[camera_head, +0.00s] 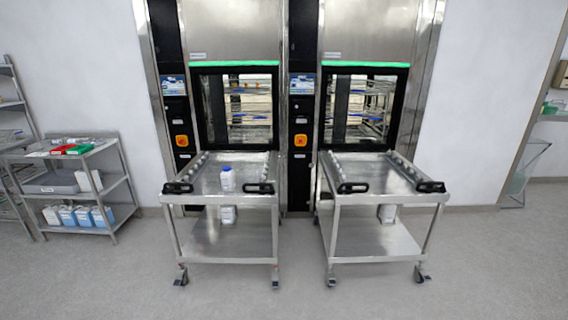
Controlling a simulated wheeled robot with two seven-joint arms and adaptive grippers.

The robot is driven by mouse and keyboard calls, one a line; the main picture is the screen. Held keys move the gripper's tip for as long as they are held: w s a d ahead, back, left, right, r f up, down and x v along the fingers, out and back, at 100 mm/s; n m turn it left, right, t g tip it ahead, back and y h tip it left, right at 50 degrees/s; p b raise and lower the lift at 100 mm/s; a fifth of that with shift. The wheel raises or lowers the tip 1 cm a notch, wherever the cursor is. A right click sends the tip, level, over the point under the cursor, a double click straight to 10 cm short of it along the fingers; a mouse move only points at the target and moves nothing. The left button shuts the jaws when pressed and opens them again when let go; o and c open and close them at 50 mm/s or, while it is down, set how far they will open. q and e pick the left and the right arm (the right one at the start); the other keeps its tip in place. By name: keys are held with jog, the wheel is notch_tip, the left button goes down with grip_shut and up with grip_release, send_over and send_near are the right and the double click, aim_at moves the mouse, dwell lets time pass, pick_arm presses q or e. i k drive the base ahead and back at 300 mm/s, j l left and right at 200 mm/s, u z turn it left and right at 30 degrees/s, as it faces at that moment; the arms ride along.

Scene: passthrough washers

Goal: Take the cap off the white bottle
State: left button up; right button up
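The cap sits on the bottle. Neither of my grippers shows in the head view.
The right steel cart (375,175) has a bare top with black handles. Two washers with glass doors (238,110) stand behind the carts. A steel shelf rack (85,190) with boxes and bottles is at the left. The grey floor (300,300) in front is clear.

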aim_at(228, 183)
jog(key=i+j, duration=0.25)
jog(key=j, duration=0.2)
jog(key=i+j+z, duration=0.15)
jog(key=i+j, duration=0.4)
jog(key=j, duration=0.35)
jog(key=i+j+z, duration=0.15)
jog(key=j, duration=0.3)
jog(key=i+j, duration=0.3)
jog(key=j, duration=0.2)
jog(key=i+j+z, duration=0.15)
jog(key=j, duration=0.3)
jog(key=i+j, duration=0.25)
jog(key=j, duration=0.3)
jog(key=i+j+z, duration=0.15)
jog(key=j, duration=0.35)
jog(key=i, duration=0.05)
